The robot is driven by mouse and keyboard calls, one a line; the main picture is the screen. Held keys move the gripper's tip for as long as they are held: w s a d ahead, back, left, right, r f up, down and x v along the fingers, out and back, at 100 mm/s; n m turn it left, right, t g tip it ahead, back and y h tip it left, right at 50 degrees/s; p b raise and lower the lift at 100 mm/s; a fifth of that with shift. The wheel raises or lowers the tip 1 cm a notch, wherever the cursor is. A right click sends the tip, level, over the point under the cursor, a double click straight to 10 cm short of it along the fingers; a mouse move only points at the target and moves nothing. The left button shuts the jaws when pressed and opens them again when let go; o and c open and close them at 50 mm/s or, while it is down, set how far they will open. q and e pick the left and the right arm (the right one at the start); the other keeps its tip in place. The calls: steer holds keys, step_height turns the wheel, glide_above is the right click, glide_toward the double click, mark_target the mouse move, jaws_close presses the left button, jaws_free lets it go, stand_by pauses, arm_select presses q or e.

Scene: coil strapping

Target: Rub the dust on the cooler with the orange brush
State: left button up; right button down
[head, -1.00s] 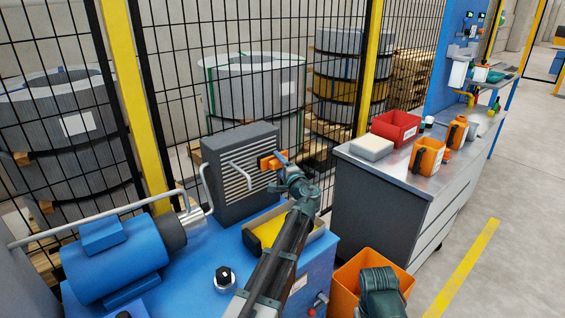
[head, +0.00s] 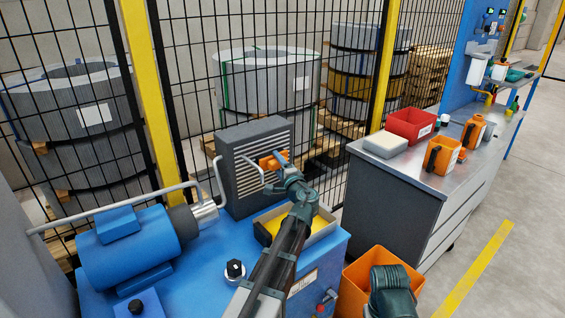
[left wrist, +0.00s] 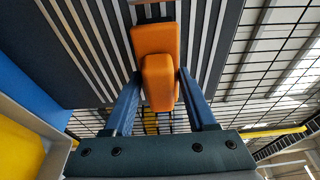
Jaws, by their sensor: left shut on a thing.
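The cooler (head: 228,178) is a dark grey block with pale fins, standing on the blue machine top. My left gripper (head: 279,160) is in front of its finned face, shut on the orange brush (head: 268,163). In the left wrist view the brush (left wrist: 158,80) sits between the two blue fingers, against or very close to the fins (left wrist: 92,50); contact cannot be told for sure. I cannot make out dust on the fins. A dark green part of my right arm shows at the bottom right of the head view, but its gripper fingers are not seen.
A tray with yellow contents (head: 322,230) lies below my left wrist. A blue motor (head: 130,245) and a bent grey pipe (head: 110,208) are to the left. Black mesh fencing stands behind. An orange bin (head: 357,285) and a grey cabinet (head: 390,205) are to the right.

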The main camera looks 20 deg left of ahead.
mark_target(266, 165)
arm_select(q)
steer(key=shift+s+a, duration=0.55)
steer(key=shift+s, duration=0.3)
steer(key=shift+s+a, duration=0.55)
steer(key=shift+s, duration=0.3)
steer(key=shift+d, duration=0.1)
steer(key=shift+s+d, duration=0.5)
steer(key=shift+d, duration=0.3)
steer(key=shift+s+d, duration=0.5)
steer(key=shift+d, duration=0.35)
steer(key=shift+s+d, duration=0.5)
steer(key=shift+d, duration=0.3)
steer(key=d, duration=0.1)
steer(key=s+d, duration=0.1)
steer(key=shift+s+d, duration=0.25)
steer(key=shift+d, duration=0.05)
